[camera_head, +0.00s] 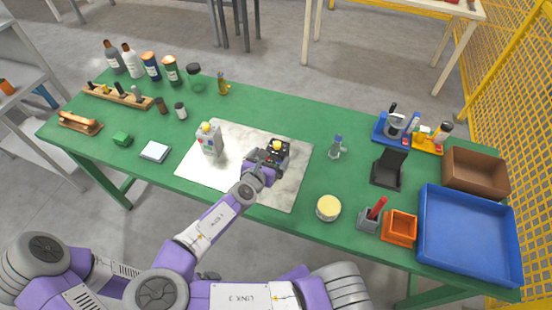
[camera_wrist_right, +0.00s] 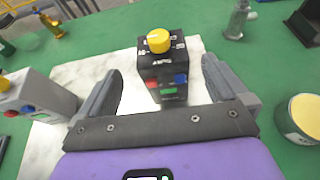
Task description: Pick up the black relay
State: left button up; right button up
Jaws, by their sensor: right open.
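The black relay (camera_head: 277,148) stands upright on a white marbled mat in the middle of the green table. It has a yellow knob on top and coloured patches on its front, and it also shows in the right wrist view (camera_wrist_right: 162,68). My right gripper (camera_head: 264,160) is at the near side of the relay. In the right wrist view my right gripper (camera_wrist_right: 162,88) is open, with one finger on each side of the relay's near part and visible gaps to it. My left gripper is not in view.
A grey block with a yellow knob (camera_head: 209,139) stands on the mat (camera_head: 240,183) to the left. A cream-topped tin (camera_head: 328,208) is to the right. A blue tray (camera_head: 468,234), orange bin (camera_head: 399,227) and brown box (camera_head: 475,172) fill the right end. Bottles (camera_head: 172,70) line the back left.

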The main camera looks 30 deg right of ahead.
aim_at(277, 149)
jog(key=b+x, duration=0.1)
jog(key=x, duration=0.5)
jog(key=shift+d+f+b, duration=0.1)
jog(key=shift+d+b, duration=0.25)
jog(key=shift+d, duration=0.05)
jog(key=c, duration=1.3)
